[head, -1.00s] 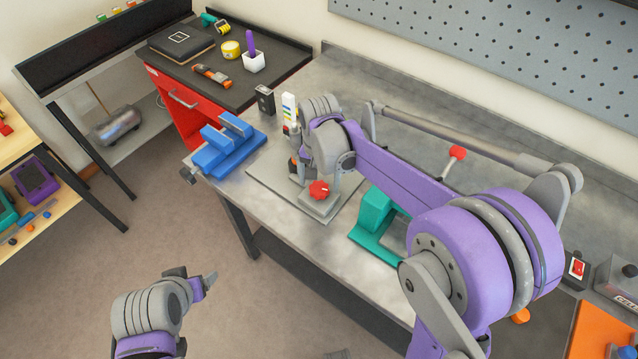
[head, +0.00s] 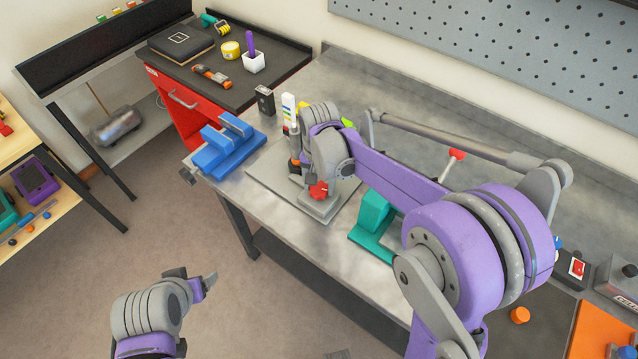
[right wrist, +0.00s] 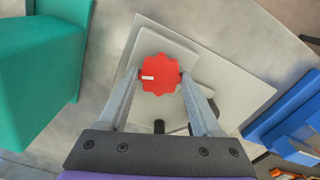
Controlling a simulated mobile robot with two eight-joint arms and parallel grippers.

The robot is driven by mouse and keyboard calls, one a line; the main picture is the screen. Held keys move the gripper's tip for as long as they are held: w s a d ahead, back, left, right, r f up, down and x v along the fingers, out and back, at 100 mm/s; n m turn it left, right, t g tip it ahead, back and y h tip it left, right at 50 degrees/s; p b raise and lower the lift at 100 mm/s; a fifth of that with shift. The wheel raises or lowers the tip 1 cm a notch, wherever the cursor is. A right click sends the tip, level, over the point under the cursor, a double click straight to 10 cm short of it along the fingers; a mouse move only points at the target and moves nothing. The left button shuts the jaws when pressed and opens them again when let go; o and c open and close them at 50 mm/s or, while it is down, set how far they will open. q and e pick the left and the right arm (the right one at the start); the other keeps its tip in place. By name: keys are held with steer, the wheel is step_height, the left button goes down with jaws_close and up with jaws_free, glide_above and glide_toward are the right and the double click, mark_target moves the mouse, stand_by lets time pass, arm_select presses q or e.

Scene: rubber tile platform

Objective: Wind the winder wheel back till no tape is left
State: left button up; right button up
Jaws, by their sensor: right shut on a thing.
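The red scalloped winder wheel (head: 318,191) sits on a light grey base plate (head: 268,184) on the metal bench. It shows whole, with a small white mark left of its middle, in the right wrist view (right wrist: 163,82). My right gripper (right wrist: 160,76) is shut on the wheel, one finger on each side. In the head view, my right wrist hides its fingers and part of the device. An upright white strip with coloured bands (head: 289,107) stands behind the wheel. I cannot make out any tape. My left gripper (head: 208,284) hangs over the floor, away from the bench; its jaw opening is unclear.
A blue vise-like block (head: 228,146) stands left of the plate and a teal block (head: 374,214) right of it. A red-topped lever (head: 456,154) stands behind my right arm. A black box (head: 265,99) is near the back.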

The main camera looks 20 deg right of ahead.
arm_select(q)
steer(key=shift+s+f, duration=0.1)
steer(key=shift+f, duration=0.15)
arm_select(e)
steer(key=shift+n, duration=0.4)
steer(key=shift+n+b, duration=0.55)
steer(key=shift+n, duration=0.45)
steer(key=n, duration=0.2)
steer(key=shift+n+b, duration=0.35)
steer(key=shift+n, duration=0.05)
steer(key=n, duration=0.3)
steer(key=shift+n+b, duration=0.3)
steer(key=shift+b, duration=0.05)
arm_select(q)
steer(key=shift+s+f+b, duration=0.1)
steer(key=shift+s+f, duration=0.15)
steer(key=shift+f, duration=0.4)
steer(key=shift+s+f+b, duration=0.1)
steer(key=shift+s+f, duration=0.15)
steer(key=shift+f, duration=0.4)
steer(key=shift+s+f+b, duration=0.1)
steer(key=shift+s+f, duration=0.15)
steer(key=shift+f, duration=0.4)
arm_select(e)
steer(key=shift+n, duration=1.8)
steer(key=o, duration=1.4)
